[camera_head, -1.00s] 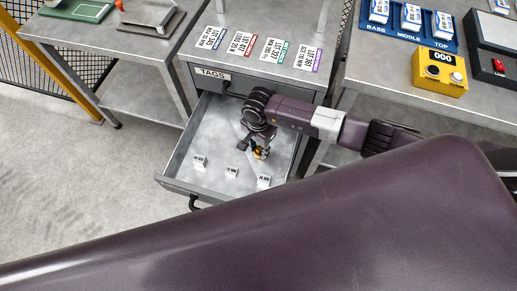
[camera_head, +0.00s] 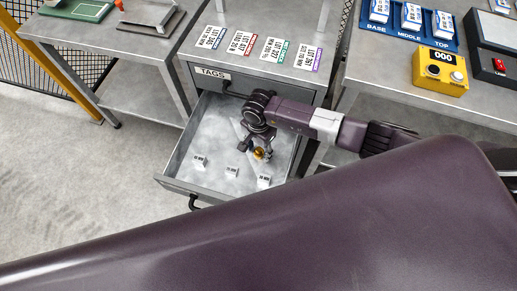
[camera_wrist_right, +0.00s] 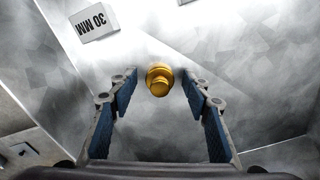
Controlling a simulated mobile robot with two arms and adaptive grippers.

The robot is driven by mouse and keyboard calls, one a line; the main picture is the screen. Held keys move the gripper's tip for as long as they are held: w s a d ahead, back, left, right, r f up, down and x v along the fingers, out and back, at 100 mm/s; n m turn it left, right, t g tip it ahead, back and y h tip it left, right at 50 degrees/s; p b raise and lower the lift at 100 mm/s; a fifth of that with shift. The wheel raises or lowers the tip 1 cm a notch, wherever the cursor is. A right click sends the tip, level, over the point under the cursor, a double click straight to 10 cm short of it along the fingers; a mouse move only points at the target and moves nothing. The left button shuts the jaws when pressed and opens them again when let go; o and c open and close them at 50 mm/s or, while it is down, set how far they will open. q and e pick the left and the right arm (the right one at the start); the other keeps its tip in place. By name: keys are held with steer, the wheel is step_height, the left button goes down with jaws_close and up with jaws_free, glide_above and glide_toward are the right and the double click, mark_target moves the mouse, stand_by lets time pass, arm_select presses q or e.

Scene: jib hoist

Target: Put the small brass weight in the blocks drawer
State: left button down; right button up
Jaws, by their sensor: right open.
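The small brass weight (camera_wrist_right: 159,80) stands on the floor of the open drawer (camera_head: 174,183). It also shows in the head view (camera_head: 259,154), just by my right gripper (camera_head: 253,151). In the right wrist view my right gripper (camera_wrist_right: 159,95) is open, with blue-padded fingers on either side of the weight's near end and not touching it. Several small white blocks lie in the same drawer, such as the one marked 30 MM (camera_wrist_right: 94,22) and another at the drawer's front (camera_head: 232,172). My left gripper is out of view.
A TAGS drawer (camera_head: 212,74) is shut above the open one. Lot cards (camera_head: 241,43) lie on the cabinet top. A yellow counter box (camera_head: 439,71) and a blue tray (camera_head: 442,44) stand on the right bench. My own purple body part covers the lower picture.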

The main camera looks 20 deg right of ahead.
mark_target(259, 150)
step_height(259, 150, up, 12)
stand_by(0.4)
stand_by(0.5)
